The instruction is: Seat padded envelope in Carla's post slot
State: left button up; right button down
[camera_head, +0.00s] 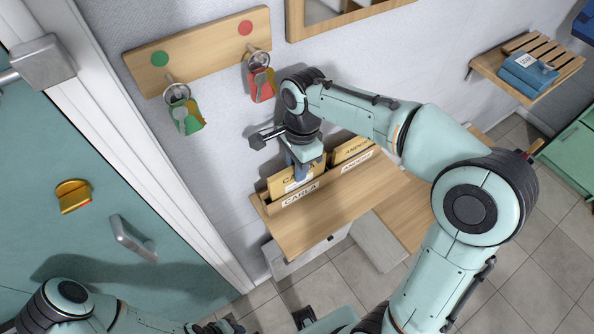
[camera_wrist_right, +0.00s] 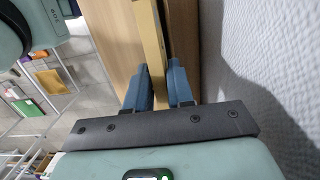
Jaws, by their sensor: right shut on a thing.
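A tan padded envelope (camera_head: 280,185) with a white name label stands upright at the post slot marked CARLA (camera_head: 267,209), on a wooden shelf against the wall. Its lower edge is hidden behind the slot's front lip; I cannot tell how deep it sits. My right gripper (camera_head: 300,173) is shut on the envelope's upper part from above. In the right wrist view the envelope (camera_wrist_right: 151,45) shows edge-on as a thin yellow strip between the blue fingers (camera_wrist_right: 160,88). My left arm lies along the bottom left; its gripper is not visible.
A second envelope (camera_head: 346,149) stands in the neighbouring slot to the right. A wooden peg rail (camera_head: 205,48) with a green and a red hanging item is on the wall above. A teal door (camera_head: 90,150) is at left. The shelf (camera_head: 335,205) in front of the slots is clear.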

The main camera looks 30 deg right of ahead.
pick_arm(q)
jog(key=shift+f, duration=0.15)
pick_arm(e)
jog(key=shift+f, duration=1.2)
pick_arm(q)
jog(key=shift+f, duration=0.1)
pick_arm(e)
jog(key=shift+f, duration=0.1)
jog(key=shift+w+f, duration=0.1)
jog(key=shift+f, duration=0.05)
pick_arm(q)
jog(key=shift+s, duration=0.1)
pick_arm(e)
jog(key=c, duration=1)
grip_release()
jog(key=shift+r, duration=0.5)
jog(key=r, duration=0.4)
jog(key=r+p, duration=0.1)
jog(key=r, duration=0.2)
jog(key=shift+w+d, duration=0.1)
jog(key=shift+d, duration=0.25)
pick_arm(q)
jog(key=shift+w+r, duration=0.6)
jog(key=shift+r, duration=0.25)
